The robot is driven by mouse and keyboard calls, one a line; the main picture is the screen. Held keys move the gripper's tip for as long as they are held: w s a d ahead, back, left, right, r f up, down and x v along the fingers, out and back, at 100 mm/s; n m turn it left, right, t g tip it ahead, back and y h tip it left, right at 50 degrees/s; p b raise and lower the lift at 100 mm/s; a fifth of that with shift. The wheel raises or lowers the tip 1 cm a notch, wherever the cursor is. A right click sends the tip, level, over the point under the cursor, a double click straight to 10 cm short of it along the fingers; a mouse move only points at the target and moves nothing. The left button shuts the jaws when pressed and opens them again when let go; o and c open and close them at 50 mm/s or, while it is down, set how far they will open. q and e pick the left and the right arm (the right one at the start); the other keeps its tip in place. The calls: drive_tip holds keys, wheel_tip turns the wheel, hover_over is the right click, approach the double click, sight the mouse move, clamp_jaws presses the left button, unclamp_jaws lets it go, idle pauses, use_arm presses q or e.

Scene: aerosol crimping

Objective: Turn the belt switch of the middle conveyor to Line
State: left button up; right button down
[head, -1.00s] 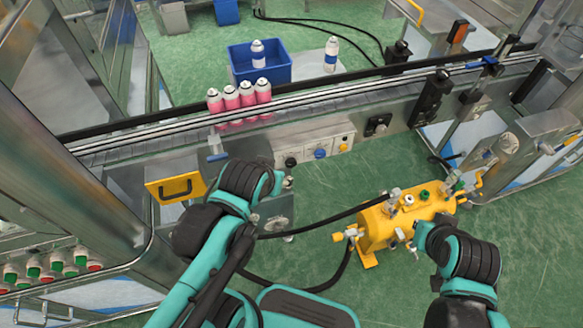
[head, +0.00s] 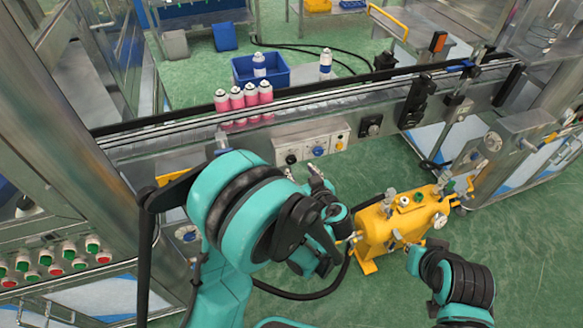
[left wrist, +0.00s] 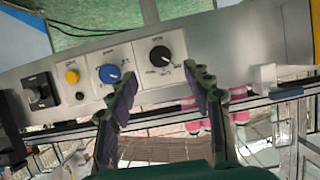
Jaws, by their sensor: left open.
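The control panel on the front of the middle conveyor (head: 440,92) carries a black knob (head: 291,159), a blue knob (head: 318,151) and a yellow knob (head: 340,146). In the left wrist view the panel appears upside down, with the black knob (left wrist: 160,55), blue knob (left wrist: 109,73) and yellow knob (left wrist: 72,76). The labels are too small to read, so I cannot tell which is the belt switch. My left gripper (left wrist: 160,72) is open and empty; its fingers straddle the line toward the black knob, apparently without touching it.
Several pink cans (head: 237,103) stand on the conveyor above the panel. A separate black switch (head: 374,126) is to the panel's right. A yellow tank (head: 400,225) stands on the floor below. A blue bin (head: 275,76) is behind the conveyor.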

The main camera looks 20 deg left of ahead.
sight(292, 161)
use_arm(q)
drive_tip(key=b+x, duration=0.2)
drive_tip(key=x, duration=0.4)
drive_tip(key=shift+w+a+f, duration=0.1)
drive_tip(key=shift+f, duration=0.15)
drive_tip(key=shift+w+a+f, duration=0.15)
drive_tip(key=shift+w+a, duration=0.15)
drive_tip(key=shift+w, duration=0.2)
drive_tip(key=c, duration=1.2)
